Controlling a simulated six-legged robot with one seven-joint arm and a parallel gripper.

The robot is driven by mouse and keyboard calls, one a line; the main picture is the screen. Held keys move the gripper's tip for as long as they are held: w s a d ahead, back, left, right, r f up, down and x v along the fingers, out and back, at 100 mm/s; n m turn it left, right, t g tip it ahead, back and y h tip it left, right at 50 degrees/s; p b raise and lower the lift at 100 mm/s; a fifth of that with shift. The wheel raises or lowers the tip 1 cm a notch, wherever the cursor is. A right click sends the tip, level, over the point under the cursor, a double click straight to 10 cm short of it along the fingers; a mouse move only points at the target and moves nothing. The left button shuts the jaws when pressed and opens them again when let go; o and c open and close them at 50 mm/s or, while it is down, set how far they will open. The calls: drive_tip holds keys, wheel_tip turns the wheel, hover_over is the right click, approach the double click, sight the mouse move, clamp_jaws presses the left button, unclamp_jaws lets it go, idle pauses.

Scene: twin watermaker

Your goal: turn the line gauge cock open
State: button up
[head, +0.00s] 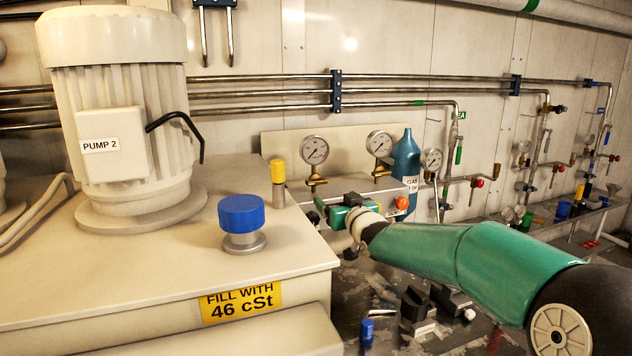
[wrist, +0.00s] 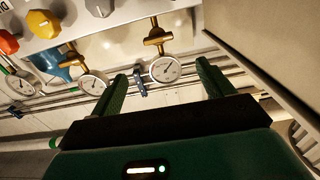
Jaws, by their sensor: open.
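Two round white gauges stand on brass cocks on the panel's back wall in the head view: the left gauge (head: 314,150) over its cock (head: 316,181), the middle gauge (head: 379,143) over its cock (head: 381,170). I cannot read which is the line gauge. My gripper (head: 335,213) is low in front of the left gauge, apart from it. In the wrist view, which is upside down, my open, empty gripper (wrist: 162,71) has one gauge (wrist: 166,69) between its fingers in the picture, with its brass cock (wrist: 157,36) beyond. The cock handles' angles are unclear.
An orange knob (head: 401,203) is on the panel beside my arm; a blue bottle (head: 405,165) stands behind. A yellow-capped post (head: 278,172) and blue cap (head: 241,214) rise from the tank left of my gripper. Pipes (head: 260,94) run along the wall.

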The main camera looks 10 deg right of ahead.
sight(318, 182)
drive_tip(key=w, duration=0.4)
drive_tip(key=w+a, duration=0.1)
drive_tip(key=w, duration=0.3)
drive_tip(key=w+a, duration=0.1)
drive_tip(key=w, duration=0.3)
drive_tip(key=shift+a+f, duration=0.1)
drive_tip(key=shift+f, duration=0.1)
drive_tip(key=shift+w+a+r, duration=0.1)
drive_tip(key=shift+w, duration=0.8)
drive_tip(key=c, duration=1)
